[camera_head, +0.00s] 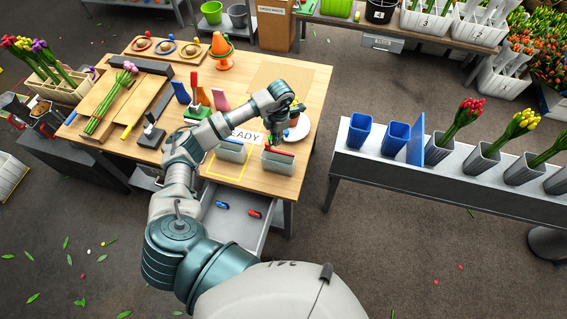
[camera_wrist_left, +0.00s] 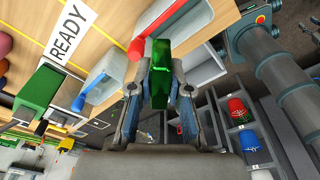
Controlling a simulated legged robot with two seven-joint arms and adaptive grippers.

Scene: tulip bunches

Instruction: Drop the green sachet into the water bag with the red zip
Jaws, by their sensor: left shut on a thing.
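My left gripper (camera_wrist_left: 160,105) is shut on the green sachet (camera_wrist_left: 160,72), which stands upright between its two fingers. In the head view the gripper (camera_head: 277,137) is over the right front of the wooden table. The water bag with the red zip (camera_head: 278,164) is a pale pouch just below it; it also shows in the left wrist view (camera_wrist_left: 195,22), beyond the sachet, with its red zip (camera_wrist_left: 155,30) along the edge. The sachet appears above or beside that bag; I cannot tell if they touch. My right gripper is not in view.
A similar bag with a blue zip (camera_head: 231,152) stands to the left, by the READY sign (camera_head: 245,135) and a yellow outline. An open drawer (camera_head: 236,222) holds a red and a blue item. A white plate (camera_head: 299,129) lies right.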

